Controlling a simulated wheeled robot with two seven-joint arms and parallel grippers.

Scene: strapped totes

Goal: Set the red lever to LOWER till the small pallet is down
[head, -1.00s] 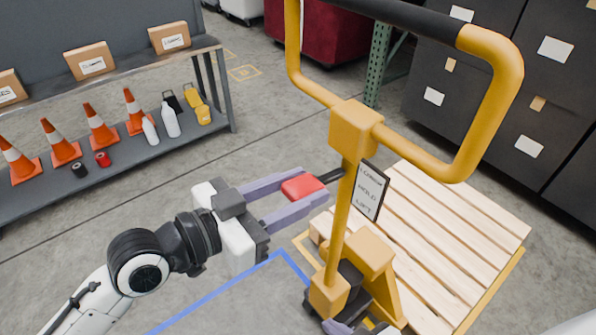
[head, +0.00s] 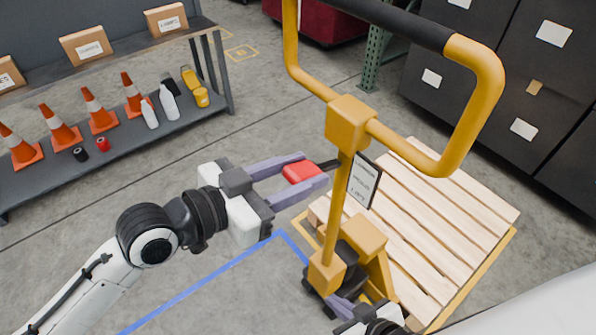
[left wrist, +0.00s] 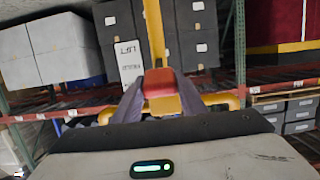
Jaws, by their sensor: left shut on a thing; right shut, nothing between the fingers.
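My left gripper (head: 304,172) is shut on the red lever (head: 301,173); a dark stem runs from the knob up to the yellow post (head: 338,215) of the pallet jack. The left wrist view also shows the red knob (left wrist: 160,84) between the fingers. A sign (head: 363,181) beside the post carries several words, too small to read surely now. The small wooden pallet (head: 440,225) lies behind the post; whether it touches the floor I cannot tell. My right gripper (head: 341,305) is shut and empty, low by the jack's base.
The yellow handle loop (head: 478,105) rises above the post. A shelf (head: 110,165) at left holds cones, bottles and boxes. Dark cabinets (head: 490,95) stand behind the pallet. A blue line (head: 200,282) marks the open floor at front left.

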